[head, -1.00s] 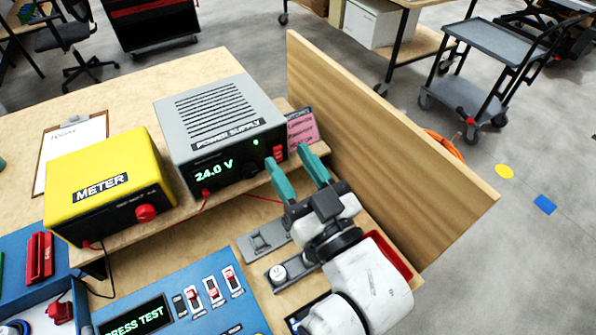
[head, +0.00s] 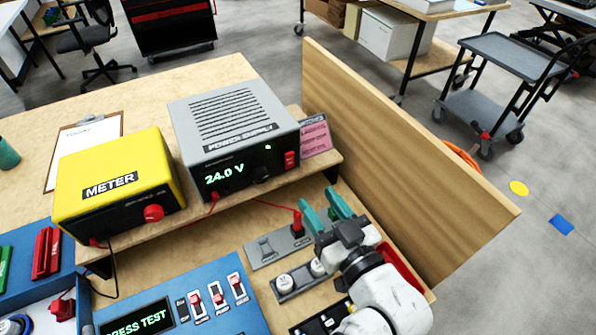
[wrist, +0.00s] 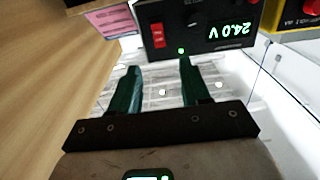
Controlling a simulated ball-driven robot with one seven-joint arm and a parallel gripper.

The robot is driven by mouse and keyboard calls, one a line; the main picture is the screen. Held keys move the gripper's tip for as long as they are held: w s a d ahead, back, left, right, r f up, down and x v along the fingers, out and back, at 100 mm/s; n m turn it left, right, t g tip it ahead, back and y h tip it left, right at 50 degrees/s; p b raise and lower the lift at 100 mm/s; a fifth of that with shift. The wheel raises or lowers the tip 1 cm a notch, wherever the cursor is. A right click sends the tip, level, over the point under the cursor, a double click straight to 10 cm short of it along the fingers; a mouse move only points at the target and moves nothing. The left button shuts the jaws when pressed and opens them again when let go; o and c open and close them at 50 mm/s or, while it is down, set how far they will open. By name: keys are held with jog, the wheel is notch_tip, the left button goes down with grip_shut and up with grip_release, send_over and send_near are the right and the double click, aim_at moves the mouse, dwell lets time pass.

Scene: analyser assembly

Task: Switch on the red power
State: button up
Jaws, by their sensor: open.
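The grey power supply (head: 235,125) stands on the raised shelf at the back. Its display reads 24.0 V and a small green light is lit. Its red rocker switch (head: 290,160) is at the right of its front face. The switch also shows in the wrist view (wrist: 157,35), beyond the fingertips. My gripper (head: 319,203) has two teal fingers, open and empty, in front of and below the shelf, apart from the switch. The fingers (wrist: 158,68) point toward the supply in the wrist view. The rocker's exact tilt is too small to tell.
A yellow meter (head: 118,185) stands left of the supply. A wooden side panel (head: 400,150) rises close on the right. A grey plate with a red plug (head: 297,222) lies beside the fingers, with a red wire nearby. A blue test panel (head: 215,270) is at the front.

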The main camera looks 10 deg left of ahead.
aim_at(290, 161)
jog(key=x, duration=0.3)
jog(key=p+x, duration=0.1)
jog(key=x, duration=0.6)
jog(key=shift+w+a+f+p, duration=0.2)
jog(key=shift+w+f+p, duration=0.05)
jog(key=shift+w+p, duration=0.1)
jog(key=shift+c, duration=0.5)
grip_shut()
